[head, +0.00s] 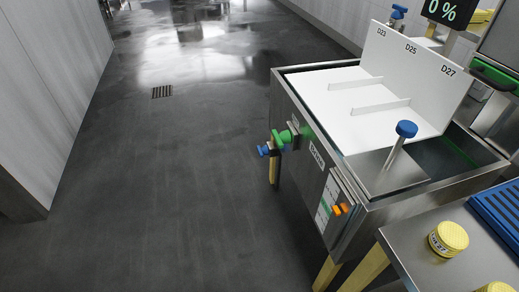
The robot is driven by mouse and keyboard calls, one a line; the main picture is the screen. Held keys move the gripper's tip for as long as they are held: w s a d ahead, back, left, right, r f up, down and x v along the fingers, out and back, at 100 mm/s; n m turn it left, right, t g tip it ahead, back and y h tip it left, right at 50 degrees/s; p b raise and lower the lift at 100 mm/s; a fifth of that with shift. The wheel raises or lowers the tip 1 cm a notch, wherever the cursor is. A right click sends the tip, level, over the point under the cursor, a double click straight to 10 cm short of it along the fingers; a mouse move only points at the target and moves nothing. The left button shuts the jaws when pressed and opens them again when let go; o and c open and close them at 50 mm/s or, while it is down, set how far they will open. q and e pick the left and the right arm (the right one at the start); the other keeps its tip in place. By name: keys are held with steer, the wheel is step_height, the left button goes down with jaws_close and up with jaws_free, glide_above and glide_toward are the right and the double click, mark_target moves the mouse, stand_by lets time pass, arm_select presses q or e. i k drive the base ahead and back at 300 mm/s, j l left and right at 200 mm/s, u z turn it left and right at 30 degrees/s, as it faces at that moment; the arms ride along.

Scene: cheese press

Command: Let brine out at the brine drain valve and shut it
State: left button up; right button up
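A steel brine tank (285,95) stands on yellow legs at the right. On its left side, near the far end, is a valve-like fitting with a green handle (281,138) and a blue part (264,151) sticking out over the floor. I take it to be the brine drain valve, but its label is too small to read. I cannot tell whether it is open or shut, and no flow shows under it. Neither of my grippers is in view.
Orange parts (341,209) stick out beside a gauge-like panel (325,204). A blue-knobbed lid (374,175) and white dividers (372,80) top the tank. A yellow cheese (449,238) sits on the near table. The floor (170,190) left is clear.

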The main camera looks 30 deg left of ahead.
mark_target(264, 150)
steer(key=i+j+z, duration=0.2)
steer(key=j, duration=0.5)
steer(key=i+j+z, duration=0.25)
steer(key=j, duration=0.5)
steer(key=i+j+z, duration=0.2)
steer(key=j, duration=0.5)
steer(key=j+z, duration=0.25)
steer(key=j, duration=0.5)
